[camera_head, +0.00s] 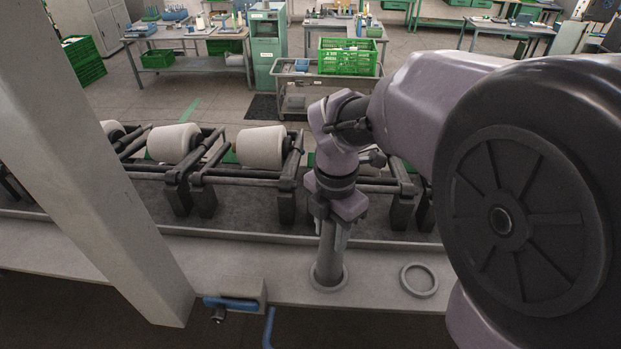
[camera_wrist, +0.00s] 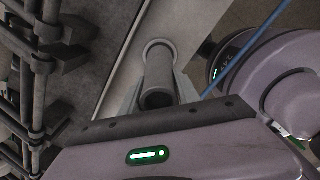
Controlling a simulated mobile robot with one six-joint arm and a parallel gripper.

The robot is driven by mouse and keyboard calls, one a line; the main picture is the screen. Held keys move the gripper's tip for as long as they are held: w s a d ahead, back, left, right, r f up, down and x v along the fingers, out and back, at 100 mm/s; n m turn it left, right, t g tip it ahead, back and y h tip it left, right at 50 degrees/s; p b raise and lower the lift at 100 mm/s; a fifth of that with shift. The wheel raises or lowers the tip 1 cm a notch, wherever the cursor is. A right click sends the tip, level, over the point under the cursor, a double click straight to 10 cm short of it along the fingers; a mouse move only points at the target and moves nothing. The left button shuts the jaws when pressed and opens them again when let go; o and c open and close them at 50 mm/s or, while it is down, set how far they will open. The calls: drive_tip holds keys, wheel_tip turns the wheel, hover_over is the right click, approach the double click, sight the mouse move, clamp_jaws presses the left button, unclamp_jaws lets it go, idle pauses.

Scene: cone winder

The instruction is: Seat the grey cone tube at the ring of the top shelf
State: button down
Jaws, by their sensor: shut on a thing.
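The grey cone tube (camera_head: 328,262) is upright above the light grey shelf, its wider lower end at a ring (camera_head: 344,282). The ring shows around the tube's foot; I cannot tell whether the foot rests fully on the shelf. My gripper (camera_head: 333,236) points down from above and is shut on the tube's upper part. In the wrist view the tube (camera_wrist: 158,72) shows its open upper end between the fingers (camera_wrist: 158,92), and the ring (camera_wrist: 159,42) circles its far end. The fingers hide part of the tube's sides.
A second, empty ring (camera_head: 419,294) lies on the shelf (camera_head: 230,262) to the right. White yarn cones (camera_head: 261,147) sit on the winder's dark frames behind. A pale post (camera_head: 95,170) stands at left, and a blue-handled valve (camera_head: 232,303) is at the shelf's front edge.

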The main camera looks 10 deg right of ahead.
drive_tip(key=shift+f+b, duration=0.75)
drive_tip(key=shift+f, duration=0.35)
drive_tip(key=c, duration=0.8)
unclamp_jaws()
wheel_tip(320, 180, up, 18)
drive_tip(key=p, duration=0.2)
drive_tip(key=shift+f, duration=0.25)
